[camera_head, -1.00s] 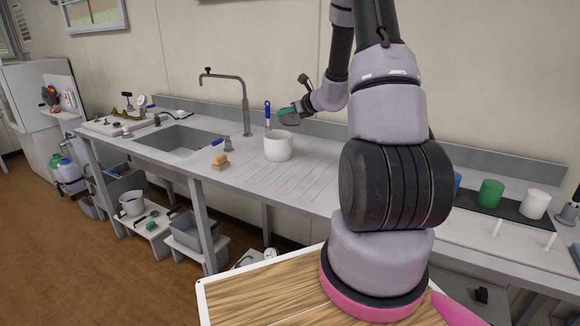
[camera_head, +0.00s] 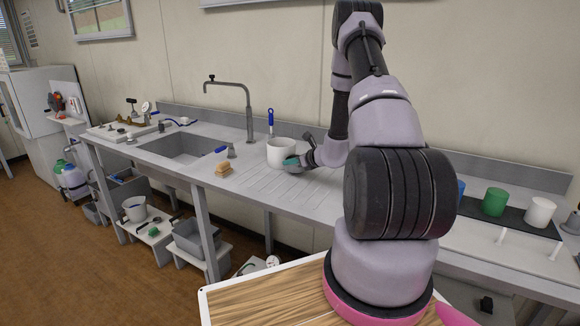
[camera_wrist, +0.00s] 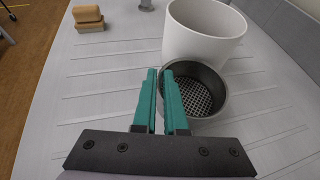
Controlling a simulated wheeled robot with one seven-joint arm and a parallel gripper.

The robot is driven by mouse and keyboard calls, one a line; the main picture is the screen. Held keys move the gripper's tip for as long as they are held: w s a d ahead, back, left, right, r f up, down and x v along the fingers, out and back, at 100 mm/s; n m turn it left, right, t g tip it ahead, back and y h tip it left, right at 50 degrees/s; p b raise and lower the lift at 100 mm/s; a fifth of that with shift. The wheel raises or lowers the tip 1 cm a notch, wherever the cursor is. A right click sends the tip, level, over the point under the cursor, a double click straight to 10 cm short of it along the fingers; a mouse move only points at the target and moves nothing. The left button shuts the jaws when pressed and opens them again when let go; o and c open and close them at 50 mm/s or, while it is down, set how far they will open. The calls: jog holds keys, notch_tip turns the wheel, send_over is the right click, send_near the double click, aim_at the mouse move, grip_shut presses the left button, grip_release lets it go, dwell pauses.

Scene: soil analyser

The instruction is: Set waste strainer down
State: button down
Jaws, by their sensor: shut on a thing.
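The waste strainer (camera_wrist: 210,98) is a dark grey round cup with a mesh bottom, seen in the wrist view just in front of the white pot (camera_wrist: 203,35). My gripper (camera_wrist: 160,72) is shut on the near left part of its rim. The strainer looks upright and low over the ribbed grey drainboard (camera_wrist: 95,110); I cannot tell whether its base touches. In the head view my gripper (camera_head: 292,162) is low at the right side of the white pot (camera_head: 279,150), and the strainer is not clearly visible there.
A tan sponge or brush block (camera_head: 223,169) lies left of the pot, with the sink (camera_head: 183,147) beyond. A blue-handled tool (camera_head: 270,120) stands by the pot. Green (camera_head: 495,202) and white (camera_head: 540,211) cups stand at the right.

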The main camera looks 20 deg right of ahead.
jog(key=shift+f, duration=0.7)
jog(key=shift+f, duration=0.1)
jog(key=c, duration=1)
grip_release()
